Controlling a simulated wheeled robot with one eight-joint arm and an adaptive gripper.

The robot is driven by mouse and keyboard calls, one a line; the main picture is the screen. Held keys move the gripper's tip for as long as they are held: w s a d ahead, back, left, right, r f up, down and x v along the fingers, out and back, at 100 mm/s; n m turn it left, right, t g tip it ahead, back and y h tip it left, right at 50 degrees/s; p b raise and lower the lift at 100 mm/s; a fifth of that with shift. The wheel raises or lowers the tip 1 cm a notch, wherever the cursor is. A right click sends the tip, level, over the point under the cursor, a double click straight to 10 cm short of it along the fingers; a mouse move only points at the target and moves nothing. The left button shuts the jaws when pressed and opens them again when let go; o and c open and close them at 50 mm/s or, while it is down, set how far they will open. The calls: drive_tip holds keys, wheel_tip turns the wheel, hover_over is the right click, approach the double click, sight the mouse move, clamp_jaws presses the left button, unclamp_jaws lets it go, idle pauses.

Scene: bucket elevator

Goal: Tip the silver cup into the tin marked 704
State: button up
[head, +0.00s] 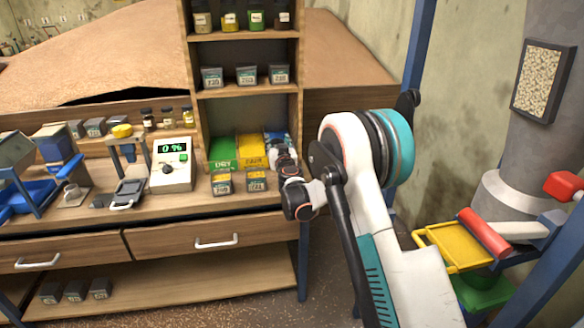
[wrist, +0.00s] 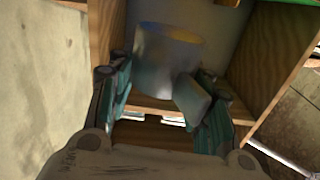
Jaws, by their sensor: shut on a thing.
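A silver cup (wrist: 165,65) sits between the fingers of my gripper (wrist: 163,90) in the wrist view, and the gripper is shut on it. Its rim shows yellow and blue tints; its contents cannot be seen. In the head view my gripper (head: 283,155) is low over the right end of the bench, beside the colored bags, and mostly hidden by my arm. Two small labelled tins, one left (head: 221,183) and one right (head: 257,181), stand on the bench front, left of my gripper. Their labels are too small to read, so I cannot tell which is 704.
Green (head: 223,153) and yellow (head: 252,151) bags stand in the shelf unit's base (head: 198,120). More tins (head: 246,75) and jars (head: 229,21) fill shelves above. A blue post (head: 417,50) rises right of my arm.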

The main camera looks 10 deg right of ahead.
drive_tip(key=shift+f+n, duration=0.25)
drive_tip(key=shift+n, duration=0.05)
drive_tip(key=shift+r+p, duration=0.8)
drive_tip(key=shift+r, duration=0.75)
